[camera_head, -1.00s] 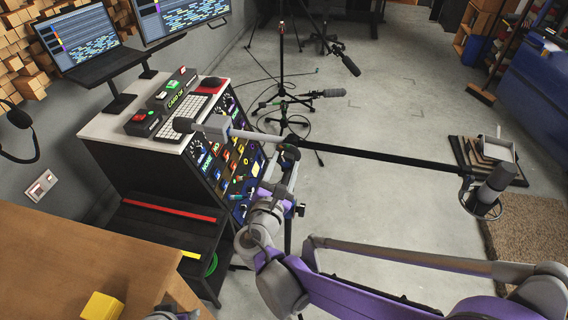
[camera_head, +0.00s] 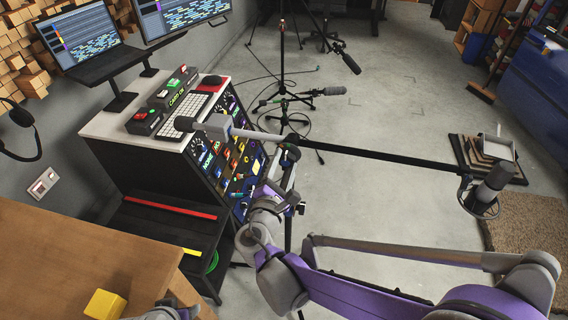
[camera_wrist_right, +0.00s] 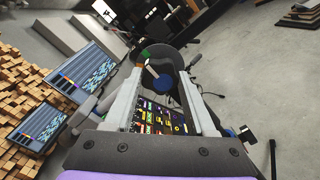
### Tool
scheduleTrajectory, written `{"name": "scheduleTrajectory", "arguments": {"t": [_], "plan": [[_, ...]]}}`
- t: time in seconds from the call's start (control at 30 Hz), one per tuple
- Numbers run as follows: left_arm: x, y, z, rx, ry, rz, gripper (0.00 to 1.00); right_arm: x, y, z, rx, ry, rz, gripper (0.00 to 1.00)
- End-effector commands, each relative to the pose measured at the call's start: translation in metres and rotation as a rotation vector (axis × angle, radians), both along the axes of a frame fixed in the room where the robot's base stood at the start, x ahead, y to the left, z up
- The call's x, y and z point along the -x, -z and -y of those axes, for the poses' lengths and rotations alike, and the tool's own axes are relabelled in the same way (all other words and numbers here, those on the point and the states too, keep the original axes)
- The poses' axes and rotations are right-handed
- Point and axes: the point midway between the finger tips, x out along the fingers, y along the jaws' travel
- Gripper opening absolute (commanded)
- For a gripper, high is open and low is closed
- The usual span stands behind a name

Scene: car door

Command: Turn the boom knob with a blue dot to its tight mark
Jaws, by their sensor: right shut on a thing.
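The microphone boom (camera_head: 385,155) runs across the head view from a grey counterweight end at left to a microphone (camera_head: 488,190) at right. My right gripper (camera_head: 289,158) is at the boom's clamp joint, on top of its stand. In the right wrist view its fingers (camera_wrist_right: 165,82) are on both sides of a dark round knob (camera_wrist_right: 172,66) and shut on it. A blue dot (camera_wrist_right: 162,84) and a white mark show at the knob. Whether they line up is too small to tell. A grey part of my left arm shows at the bottom edge; its fingers cannot be made out.
The console (camera_head: 225,160) with many coloured controls stands just left of my right gripper. A wooden table (camera_head: 70,255) with a yellow block (camera_head: 105,304) is at the lower left. Other microphone stands (camera_head: 283,75) are behind. The floor at right is mostly clear.

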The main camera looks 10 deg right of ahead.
Motion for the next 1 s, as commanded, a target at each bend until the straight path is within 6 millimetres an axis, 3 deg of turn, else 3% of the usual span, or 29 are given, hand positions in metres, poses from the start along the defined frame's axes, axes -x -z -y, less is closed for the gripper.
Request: {"name": "scheduleTrajectory", "arguments": {"t": [0.13,0.17,0.33,0.73,1.0], "plan": [[0.0,0.0,0.0,0.0,0.0,0.0,0.52,0.0,0.0,0.0,0.0,0.0,0.0,0.0],[0.0,0.0,0.0,0.0,0.0,0.0,0.52,0.0,0.0,0.0,0.0,0.0,0.0,0.57],[0.0,0.0,0.0,0.0,0.0,0.0,0.52,0.0,0.0,0.0,0.0,0.0,0.0,0.86],[0.0,0.0,0.0,0.0,0.0,0.0,0.52,0.008,0.0,-0.005,0.0,-0.004,-0.001,0.86],[0.0,-0.001,0.0,0.0,0.0,0.0,0.52,0.054,0.0,-0.026,-0.001,-0.006,-0.001,0.86]]}}
